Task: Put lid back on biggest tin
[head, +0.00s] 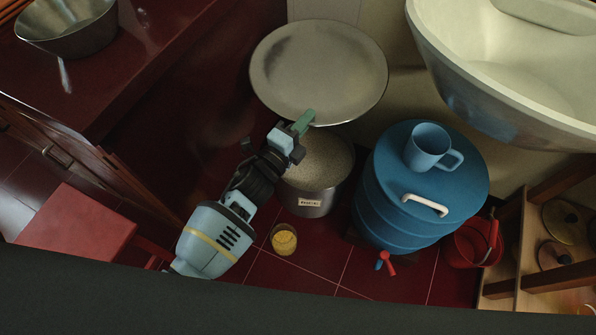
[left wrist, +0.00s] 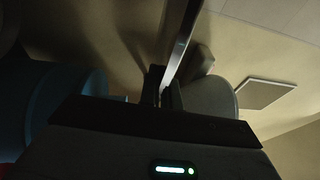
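The lid (head: 318,68) is a wide round grey metal disc, held up in the air above and behind the tin in the head view. My left gripper (head: 298,127) is shut on the lid's near rim. In the left wrist view the lid (left wrist: 181,45) shows edge-on as a thin bright strip rising from between the fingers (left wrist: 163,92). The biggest tin (head: 317,203) is a metal cylinder with a small label, open at the top, with pale grainy contents. It stands on the floor just below the gripper; its back rim is partly hidden by the lid. My right gripper is not in view.
A blue drum (head: 385,222) with a blue mug (head: 428,146) on top stands right of the tin. A pale basin (head: 490,75) overhangs at upper right. A small yellow-filled container (head: 284,241) is on the floor in front. A dark red counter (head: 125,50) is at left.

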